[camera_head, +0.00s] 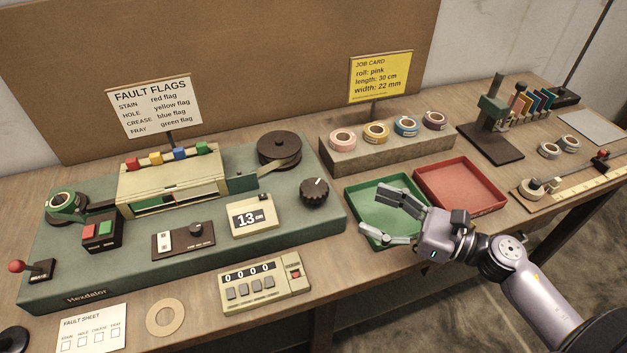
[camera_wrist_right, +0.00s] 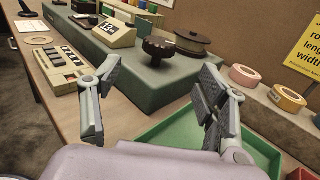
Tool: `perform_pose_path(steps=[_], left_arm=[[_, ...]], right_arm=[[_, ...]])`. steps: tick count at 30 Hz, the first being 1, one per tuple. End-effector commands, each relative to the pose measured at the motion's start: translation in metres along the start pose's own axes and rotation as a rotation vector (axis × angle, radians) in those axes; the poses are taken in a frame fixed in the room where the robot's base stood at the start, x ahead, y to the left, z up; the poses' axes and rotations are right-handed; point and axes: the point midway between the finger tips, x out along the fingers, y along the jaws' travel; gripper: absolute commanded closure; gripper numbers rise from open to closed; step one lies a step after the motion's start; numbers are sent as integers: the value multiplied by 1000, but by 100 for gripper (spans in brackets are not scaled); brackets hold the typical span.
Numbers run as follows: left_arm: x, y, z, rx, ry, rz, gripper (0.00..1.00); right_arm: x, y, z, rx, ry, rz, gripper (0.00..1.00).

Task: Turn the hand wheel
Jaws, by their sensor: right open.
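The hand wheel looks like a black ribbed knob (camera_head: 315,192) with a pale mark, on the right front of the green machine (camera_head: 110,262). It also shows in the right wrist view (camera_wrist_right: 158,48), ahead of and between the fingers. My right gripper (camera_head: 370,210) is open and empty, to the right of the knob and apart from it, over the green tray. Its two spread fingers also show in the right wrist view (camera_wrist_right: 160,78). My left gripper is not in view.
A dark reel (camera_head: 279,145) sits behind the knob. The green tray (camera_head: 352,208) and red tray (camera_head: 480,210) lie to the right. A block (camera_head: 400,155) with several tape rolls stands behind them. A counter box (camera_head: 262,292) is at the front.

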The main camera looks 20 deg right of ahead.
Motion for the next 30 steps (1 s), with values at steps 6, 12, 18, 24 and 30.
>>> perform_pose_path(steps=[6, 12, 18, 24, 30], left_arm=[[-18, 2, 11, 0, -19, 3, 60], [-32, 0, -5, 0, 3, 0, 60], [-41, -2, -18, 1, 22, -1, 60], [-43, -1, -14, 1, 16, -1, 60], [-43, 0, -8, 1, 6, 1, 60]], right_arm=[[49, -1, 6, -1, -4, 1, 32], [92, -1, 6, 0, -4, -1, 32], [123, -1, 3, 2, -3, -2, 32], [136, 0, 1, 2, 0, -1, 32], [137, 0, 0, 1, 0, -1, 32]])
